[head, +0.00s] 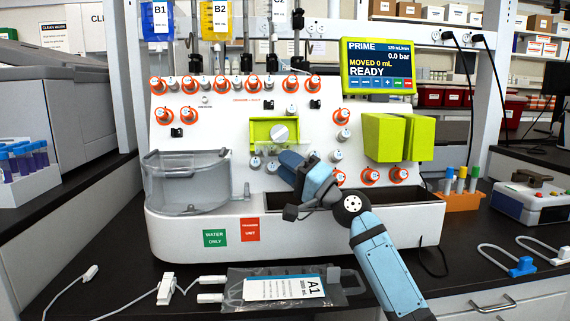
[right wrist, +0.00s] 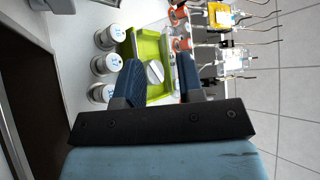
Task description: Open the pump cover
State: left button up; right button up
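The cell processor (head: 220,125) is a white machine with a lime-green pump part (head: 258,131) at the middle of its front panel. A round white knob (head: 279,132) sits in that part; which piece is the cover, I cannot tell. My right gripper (head: 289,165) is just below it in the head view, partly hiding the panel. In the right wrist view, my right gripper (right wrist: 159,75) is open and empty, with its blue fingers on either side of the lime-green part (right wrist: 153,97) and knob (right wrist: 154,73). Contact cannot be told. My left gripper is not in view.
Several knobs with orange rings (head: 163,116) surround the pump part. A larger lime-green box (head: 383,137) juts out to the right, and a display (head: 380,66) reads READY. A clear bin (head: 187,182) is at left. A bag labelled A1 (head: 286,288) lies on the bench in front.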

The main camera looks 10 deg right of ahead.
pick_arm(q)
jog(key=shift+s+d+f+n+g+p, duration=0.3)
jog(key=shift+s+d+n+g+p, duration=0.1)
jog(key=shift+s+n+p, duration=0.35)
pick_arm(e)
jog(key=v, duration=1.3)
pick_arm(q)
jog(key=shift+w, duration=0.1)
pick_arm(e)
jog(key=shift+w, duration=0.1)
